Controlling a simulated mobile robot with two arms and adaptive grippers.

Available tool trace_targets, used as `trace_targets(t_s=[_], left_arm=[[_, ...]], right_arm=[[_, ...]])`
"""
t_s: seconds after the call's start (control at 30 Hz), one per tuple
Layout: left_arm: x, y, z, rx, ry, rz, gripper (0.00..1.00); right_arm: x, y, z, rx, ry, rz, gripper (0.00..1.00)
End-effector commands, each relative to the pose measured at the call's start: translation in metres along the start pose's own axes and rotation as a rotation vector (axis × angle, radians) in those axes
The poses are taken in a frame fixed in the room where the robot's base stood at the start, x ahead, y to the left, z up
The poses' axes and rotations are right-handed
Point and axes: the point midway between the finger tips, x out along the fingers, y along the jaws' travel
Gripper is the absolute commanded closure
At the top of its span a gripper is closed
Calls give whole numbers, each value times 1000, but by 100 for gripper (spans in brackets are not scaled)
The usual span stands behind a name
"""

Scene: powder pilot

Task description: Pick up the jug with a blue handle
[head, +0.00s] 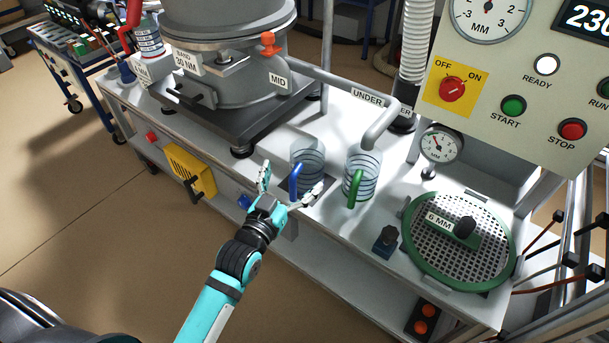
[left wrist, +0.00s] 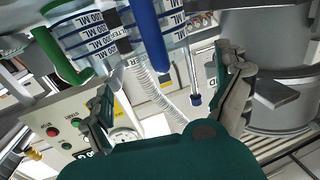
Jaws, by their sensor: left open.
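The jug with a blue handle (head: 308,158) stands upright on the bench in the head view, its blue handle (head: 295,183) facing my left gripper. In the left wrist view the blue handle (left wrist: 150,40) hangs in from the top, above the space between the fingers. My left gripper (head: 291,190) is open and empty, with its fingers spread to either side of the handle. I cannot tell whether they touch it. A similar jug with a green handle (head: 356,188) stands just to the right. My right gripper is not in view.
A large grey sieving machine (head: 225,75) stands to the left of the jugs. A pipe labelled UNDER (head: 380,125) reaches over the green-handled jug. A round mesh sieve (head: 460,262), a small dark blue block (head: 386,240) and a control panel (head: 530,90) are to the right.

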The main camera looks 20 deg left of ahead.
Motion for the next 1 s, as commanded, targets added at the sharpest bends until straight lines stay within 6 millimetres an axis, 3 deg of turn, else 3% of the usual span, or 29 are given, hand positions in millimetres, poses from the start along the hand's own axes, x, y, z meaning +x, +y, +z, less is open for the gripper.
trace_targets(t_s=[0.27, 0.6, 0.87, 1.0], left_arm=[[23, -1, 1, -1, 0, 0, 0], [67, -5, 1, 1, -1, -1, 0], [70, -5, 1, 0, -1, -1, 0], [70, -5, 1, 0, -1, -1, 17]], right_arm=[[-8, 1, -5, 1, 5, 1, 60], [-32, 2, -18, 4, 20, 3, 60], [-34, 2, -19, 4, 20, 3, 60], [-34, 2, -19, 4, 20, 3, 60]])
